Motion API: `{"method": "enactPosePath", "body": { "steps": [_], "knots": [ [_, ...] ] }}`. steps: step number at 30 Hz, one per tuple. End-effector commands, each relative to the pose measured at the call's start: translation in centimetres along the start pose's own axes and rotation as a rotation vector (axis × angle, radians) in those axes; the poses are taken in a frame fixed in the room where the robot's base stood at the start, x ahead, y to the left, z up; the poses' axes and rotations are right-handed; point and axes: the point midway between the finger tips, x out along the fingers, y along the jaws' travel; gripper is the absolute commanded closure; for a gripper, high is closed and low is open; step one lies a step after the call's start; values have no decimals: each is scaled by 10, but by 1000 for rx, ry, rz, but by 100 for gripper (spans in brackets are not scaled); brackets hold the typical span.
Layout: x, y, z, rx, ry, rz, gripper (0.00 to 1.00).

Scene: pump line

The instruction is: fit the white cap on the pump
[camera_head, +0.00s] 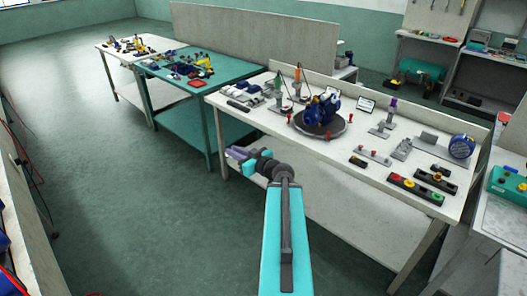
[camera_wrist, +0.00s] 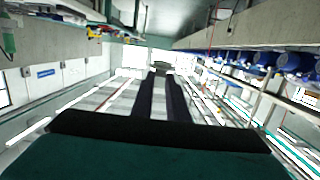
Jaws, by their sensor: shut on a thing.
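The blue pump (camera_head: 319,108) stands on a dark round plate (camera_head: 343,123) on the white bench. My gripper (camera_head: 237,154) is out in front of the bench's left front edge, well apart from the pump. In the wrist view my gripper (camera_wrist: 160,80) is shut on a small greyish piece (camera_wrist: 160,67) at its fingertips. The piece is too small and dim to tell whether it is the white cap. I cannot make out a white cap elsewhere for certain.
The white bench (camera_head: 300,140) holds a black rack with coloured caps (camera_head: 415,188), a blue round part (camera_head: 461,147), small fixtures and upright tools. A green table (camera_head: 225,70) with loose parts stands to the left. The floor (camera_head: 120,190) at left is clear.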

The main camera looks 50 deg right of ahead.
Motion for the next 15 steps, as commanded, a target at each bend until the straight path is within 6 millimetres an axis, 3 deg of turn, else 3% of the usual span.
{"method": "enactPosePath", "body": {
  "steps": [1,6,15],
  "knots": [
    [10,-20,-2,-7,1,-46,100],
    [35,-82,-7,-29,1,-190,100],
    [63,-195,-12,-68,1,-447,100]
  ]
}}
